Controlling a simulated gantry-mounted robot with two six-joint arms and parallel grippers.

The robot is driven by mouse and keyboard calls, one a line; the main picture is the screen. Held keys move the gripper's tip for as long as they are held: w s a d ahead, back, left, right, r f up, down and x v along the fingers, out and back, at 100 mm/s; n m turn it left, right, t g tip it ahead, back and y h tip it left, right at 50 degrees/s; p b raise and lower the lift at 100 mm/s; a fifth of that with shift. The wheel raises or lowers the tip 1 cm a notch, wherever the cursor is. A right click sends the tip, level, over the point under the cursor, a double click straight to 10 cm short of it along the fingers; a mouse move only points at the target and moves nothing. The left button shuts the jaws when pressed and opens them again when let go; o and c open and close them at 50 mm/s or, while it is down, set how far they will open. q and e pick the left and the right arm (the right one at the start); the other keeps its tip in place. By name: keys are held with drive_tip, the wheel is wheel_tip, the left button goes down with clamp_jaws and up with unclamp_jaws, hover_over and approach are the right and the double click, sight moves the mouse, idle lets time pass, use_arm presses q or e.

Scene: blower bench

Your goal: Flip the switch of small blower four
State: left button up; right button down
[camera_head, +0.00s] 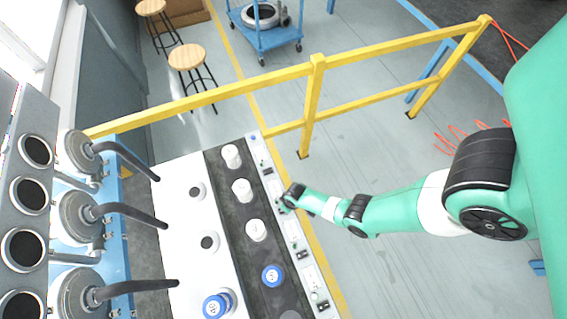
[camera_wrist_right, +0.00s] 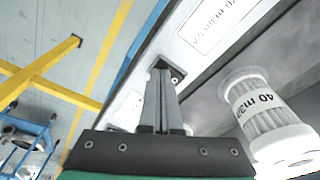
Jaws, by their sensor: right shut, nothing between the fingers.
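The bench carries a narrow white control strip (camera_head: 292,232) along its right edge, with several small dark switches on it. One switch (camera_head: 302,254) shows below my right gripper (camera_head: 284,204), and another (camera_head: 322,305) lies further down. I cannot read which belongs to small blower four. My right gripper is over the strip, shut and empty. In the right wrist view its fingertips (camera_wrist_right: 162,70) are at a small black switch (camera_wrist_right: 176,73) on the white panel and partly hide it; I cannot tell whether they touch. My left gripper is not in view.
One labelled cylinder (camera_wrist_right: 265,110) is close right of my gripper. A yellow railing (camera_head: 317,90) runs behind the bench. Grey hoses (camera_head: 130,212) are at left.

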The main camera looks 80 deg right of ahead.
wheel_tip(320, 180, up, 7)
drive_tip(key=p, duration=0.7)
drive_tip(key=shift+a, duration=0.1)
idle(0.4)
